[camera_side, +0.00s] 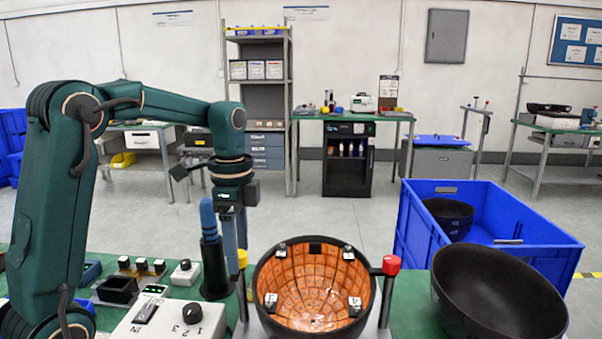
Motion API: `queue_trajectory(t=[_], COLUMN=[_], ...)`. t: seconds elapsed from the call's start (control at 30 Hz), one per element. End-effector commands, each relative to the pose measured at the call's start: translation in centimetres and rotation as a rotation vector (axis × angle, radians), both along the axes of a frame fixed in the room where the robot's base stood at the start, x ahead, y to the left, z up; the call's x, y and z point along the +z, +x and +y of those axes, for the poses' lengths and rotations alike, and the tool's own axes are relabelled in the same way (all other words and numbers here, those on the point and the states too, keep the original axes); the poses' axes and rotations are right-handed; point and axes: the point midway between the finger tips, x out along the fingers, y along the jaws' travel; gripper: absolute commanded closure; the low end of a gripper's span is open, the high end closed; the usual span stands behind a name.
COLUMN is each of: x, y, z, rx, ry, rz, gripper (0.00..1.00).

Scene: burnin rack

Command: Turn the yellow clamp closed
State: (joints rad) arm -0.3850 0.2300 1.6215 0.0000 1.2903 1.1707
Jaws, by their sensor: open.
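The yellow clamp (242,258) is a small yellow knob on a post at the left side of the round rack. The rack holds an open dark bowl (262,300) with an orange tiled inside and small white-and-black pieces on its wall. A red clamp (391,265) on a dark arm stands at the bowl's right rim. My gripper (232,238) points down just above and left of the yellow clamp. It is open, and nothing shows between its fingers. I cannot tell whether it touches the clamp.
A blue-topped tool (208,220) stands upright in a black holder close left of my gripper. A control box (165,318) with a dial is in front. A loose black bowl (495,295) and a blue crate (545,250) holding another bowl (450,215) stand at right.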

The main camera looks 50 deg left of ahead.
Motion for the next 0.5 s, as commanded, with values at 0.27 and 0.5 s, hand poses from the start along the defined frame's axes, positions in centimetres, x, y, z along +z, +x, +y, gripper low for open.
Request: queue_trajectory(t=[0.27, 0.5], x=[-0.14, -0.12], y=[0.01, 0.0], z=[-0.01, -0.01], rx=[0.0, 0.0], ry=[0.001, 0.0], rz=[-0.001, 0.0], gripper=[0.37, 1.0])
